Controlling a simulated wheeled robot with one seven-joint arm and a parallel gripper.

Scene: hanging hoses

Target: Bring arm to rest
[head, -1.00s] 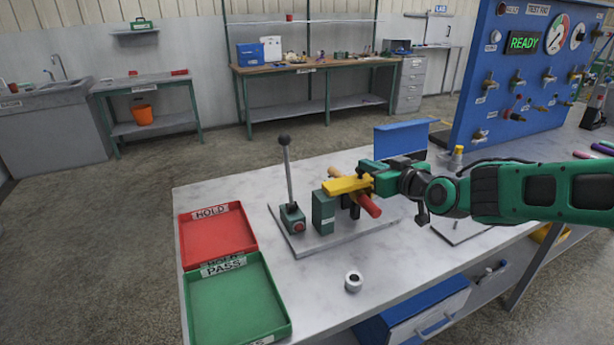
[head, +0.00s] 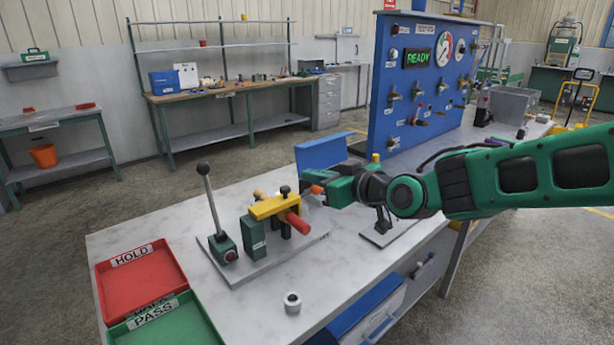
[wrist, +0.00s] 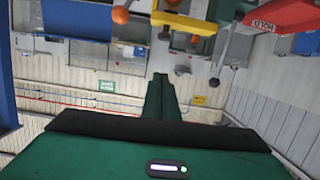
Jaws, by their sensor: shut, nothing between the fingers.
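My gripper (head: 330,190) is at the end of my green arm, just right of the clamp fixture and above the bench. In the wrist view its green fingers (wrist: 160,95) are together, with nothing between them. The fixture has a yellow clamp bar (head: 272,207) over a red-ended cylinder (head: 297,223), on a green block (head: 253,234). In the head view the gripper appears apart from the yellow bar. A small orange tip (head: 317,189) shows beside the gripper; I cannot tell what it belongs to.
A black-knobbed lever (head: 212,210) stands left of the clamp. Red HOLD (head: 110,308) and green PASS (head: 190,330) trays lie at the front left, and a metal ring (head: 292,303) in front. A blue test panel (head: 385,110) rises behind my arm. The bench (head: 135,230) is clear at back left.

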